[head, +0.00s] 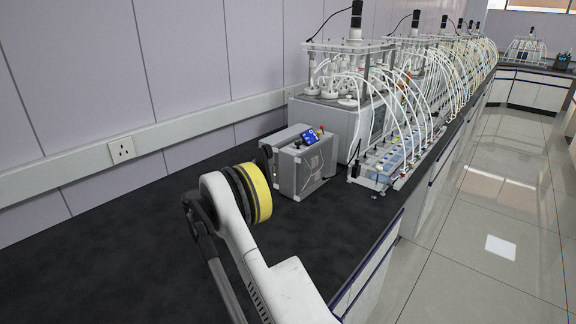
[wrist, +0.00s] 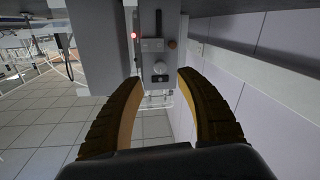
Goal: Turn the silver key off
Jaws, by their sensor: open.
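The wrist view shows the end of a grey box with a control panel. A round silver piece (wrist: 160,67), which looks like the silver key, sits low on this panel; its turn position is too small to tell. My gripper (wrist: 160,77) is open, its two curved fingers apart to the left and right of the key in the picture. Nothing is between the fingers, and I cannot tell how far the tips are from the panel. In the head view the grey box (head: 312,172) stands on the dark bench, and my arm hides most of the gripper.
Beside the key on the panel are a red light (wrist: 134,35), a metal plate (wrist: 152,45), a brown knob (wrist: 172,44) and a black lever (wrist: 158,22). Reactors with white tubes (head: 370,90) stand behind the box. The bench (head: 110,230) is clear at left.

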